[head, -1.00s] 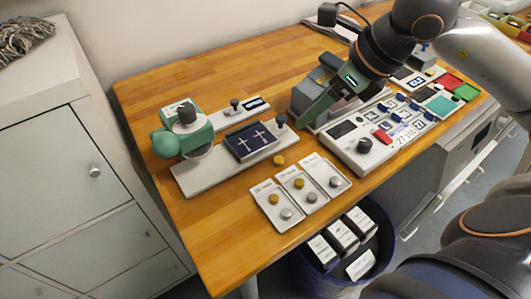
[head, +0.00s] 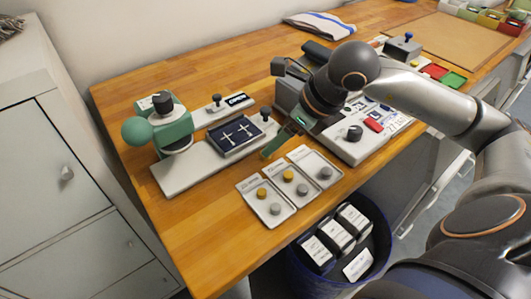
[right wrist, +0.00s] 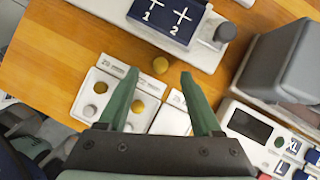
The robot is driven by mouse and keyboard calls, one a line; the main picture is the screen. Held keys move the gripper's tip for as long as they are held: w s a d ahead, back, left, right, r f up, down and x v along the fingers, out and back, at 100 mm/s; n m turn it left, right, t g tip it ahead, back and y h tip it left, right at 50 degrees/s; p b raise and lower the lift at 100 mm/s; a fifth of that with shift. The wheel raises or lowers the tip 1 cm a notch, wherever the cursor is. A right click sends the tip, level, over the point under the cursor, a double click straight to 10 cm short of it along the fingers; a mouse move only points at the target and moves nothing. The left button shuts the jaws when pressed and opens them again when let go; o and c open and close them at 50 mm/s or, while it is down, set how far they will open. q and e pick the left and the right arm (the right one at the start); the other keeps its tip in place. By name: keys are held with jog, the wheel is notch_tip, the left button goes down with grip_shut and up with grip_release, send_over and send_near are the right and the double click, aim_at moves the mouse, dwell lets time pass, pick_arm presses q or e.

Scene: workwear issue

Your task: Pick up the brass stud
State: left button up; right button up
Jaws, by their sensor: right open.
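In the right wrist view the brass stud (right wrist: 160,65), a small round yellow disc, lies loose on the wooden tabletop between a dark blue marked pad and the white cards. My right gripper (right wrist: 160,76) is open and empty, its two green fingers pointing toward the stud, which shows between and just beyond the fingertips. I cannot tell the height left between them. In the head view my right gripper (head: 270,151) is at the right end of the white press base, and the loose stud is hidden behind it. My left gripper is not in view.
White cards (head: 249,185) with brass and grey studs lie close in front of the gripper. A green press (head: 172,128) with its blue pad (head: 226,140) stands to the left, a control panel (head: 345,151) to the right. A bin (head: 291,266) with boxes is below the table edge.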

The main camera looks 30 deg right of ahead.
aim_at(271, 159)
jog(key=x, duration=0.4)
jog(key=shift+f, duration=0.45)
jog(key=shift+d, duration=0.1)
grip_shut()
